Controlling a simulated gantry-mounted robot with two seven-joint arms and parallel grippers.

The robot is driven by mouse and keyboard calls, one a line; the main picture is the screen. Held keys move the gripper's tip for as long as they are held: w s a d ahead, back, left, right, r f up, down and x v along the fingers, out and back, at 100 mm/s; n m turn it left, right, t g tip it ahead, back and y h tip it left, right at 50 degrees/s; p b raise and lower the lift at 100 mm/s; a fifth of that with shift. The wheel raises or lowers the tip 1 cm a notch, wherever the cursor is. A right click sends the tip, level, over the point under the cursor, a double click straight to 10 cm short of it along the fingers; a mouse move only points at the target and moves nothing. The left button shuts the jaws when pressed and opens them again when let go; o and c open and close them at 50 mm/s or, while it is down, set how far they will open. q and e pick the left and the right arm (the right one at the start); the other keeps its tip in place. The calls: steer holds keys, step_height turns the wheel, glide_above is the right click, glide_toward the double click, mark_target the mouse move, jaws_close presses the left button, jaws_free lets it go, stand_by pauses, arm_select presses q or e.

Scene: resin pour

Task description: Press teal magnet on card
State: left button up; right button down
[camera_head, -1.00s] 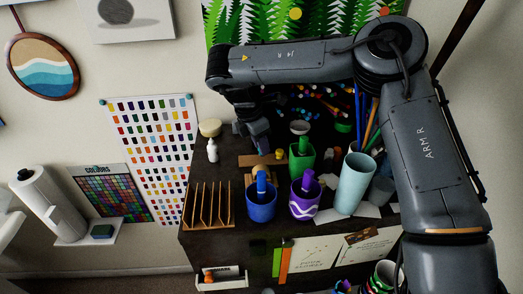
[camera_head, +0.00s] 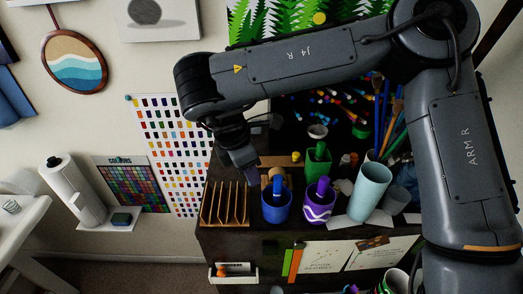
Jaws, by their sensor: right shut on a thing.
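My right gripper (camera_head: 246,163) hangs from the arm at the upper middle, above the dark cabinet top and behind the wooden rack. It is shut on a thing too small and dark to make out. A small teal dot (camera_head: 128,97), like a magnet, sits at the top left corner of the colour swatch chart (camera_head: 172,140) on the wall. White cards (camera_head: 323,257) lie against the cabinet front below the cups. I cannot tell which card is the task's. My left gripper is not in view.
A wooden slotted rack (camera_head: 224,204) stands at the cabinet's left end. Beside it are a blue cup (camera_head: 277,210), a purple cup (camera_head: 317,212), a green cup (camera_head: 318,166) and a tall pale cup (camera_head: 370,192). A wall shelf (camera_head: 106,224) holds a white roll (camera_head: 75,190).

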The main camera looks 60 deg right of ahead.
steer(key=shift+s+a+p, duration=0.15)
steer(key=shift+a+p, duration=0.1)
steer(key=shift+a, duration=0.45)
steer(key=shift+s+a+p, duration=0.1)
steer(key=shift+a+p, duration=0.1)
steer(key=shift+a, duration=0.45)
steer(key=shift+d, duration=0.15)
steer(key=w+d+b, duration=0.3)
steer(key=d+b, duration=0.1)
steer(key=d, duration=1.4)
steer(key=x, duration=0.4)
steer(key=shift+w+f, duration=0.15)
steer(key=shift+f, duration=0.15)
steer(key=shift+a+f, duration=0.1)
steer(key=shift+f, duration=0.5)
